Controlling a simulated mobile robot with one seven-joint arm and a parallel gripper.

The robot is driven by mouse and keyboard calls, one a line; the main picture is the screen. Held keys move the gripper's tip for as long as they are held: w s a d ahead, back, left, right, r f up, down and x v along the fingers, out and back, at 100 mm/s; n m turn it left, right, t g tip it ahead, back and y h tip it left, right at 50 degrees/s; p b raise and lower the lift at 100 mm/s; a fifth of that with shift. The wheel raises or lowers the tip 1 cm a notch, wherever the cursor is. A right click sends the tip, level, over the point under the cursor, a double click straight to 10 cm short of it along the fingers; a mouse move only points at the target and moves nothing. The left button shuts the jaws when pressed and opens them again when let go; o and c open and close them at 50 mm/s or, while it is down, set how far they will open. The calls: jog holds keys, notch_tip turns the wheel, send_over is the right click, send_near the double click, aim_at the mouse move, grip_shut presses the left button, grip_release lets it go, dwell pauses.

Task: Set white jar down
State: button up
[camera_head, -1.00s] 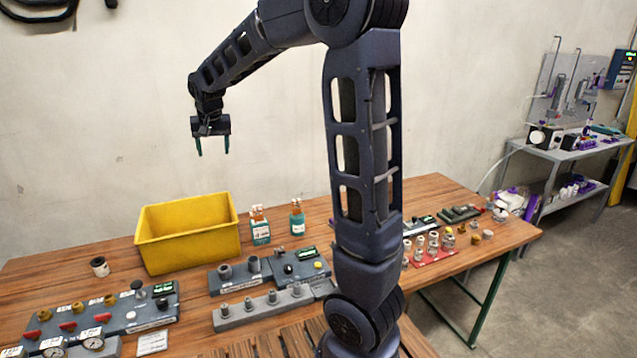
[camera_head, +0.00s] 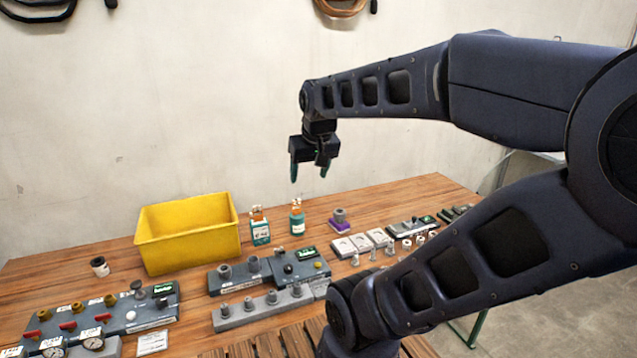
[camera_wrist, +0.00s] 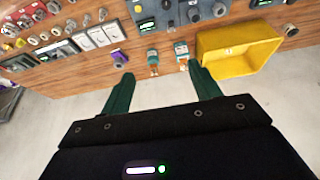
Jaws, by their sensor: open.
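The white jar (camera_head: 99,267) with a dark top stands upright on the wooden table, left of the yellow bin. In the wrist view a small jar (camera_wrist: 291,30) stands beside the bin's right side. My gripper (camera_head: 309,176) is open and empty, high above the back of the table, with nothing between its green fingers. In the wrist view its two fingers (camera_wrist: 163,88) are spread wide apart. My gripper is well to the right of the white jar and apart from it.
A yellow bin (camera_head: 190,252) stands at the back left. Two teal bottles, one (camera_head: 260,227) and another (camera_head: 297,218), stand right of it. Grey fixture blocks (camera_head: 268,304) and a valve panel (camera_head: 100,318) fill the front. Bare wood (camera_head: 45,262) shows at the far left.

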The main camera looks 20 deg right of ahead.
jog(key=s, duration=0.1)
jog(key=s+f, duration=0.1)
jog(key=s+d, duration=0.1)
jog(key=shift+s+f, duration=0.25)
jog(key=shift+f, duration=0.1)
dwell(1.1)
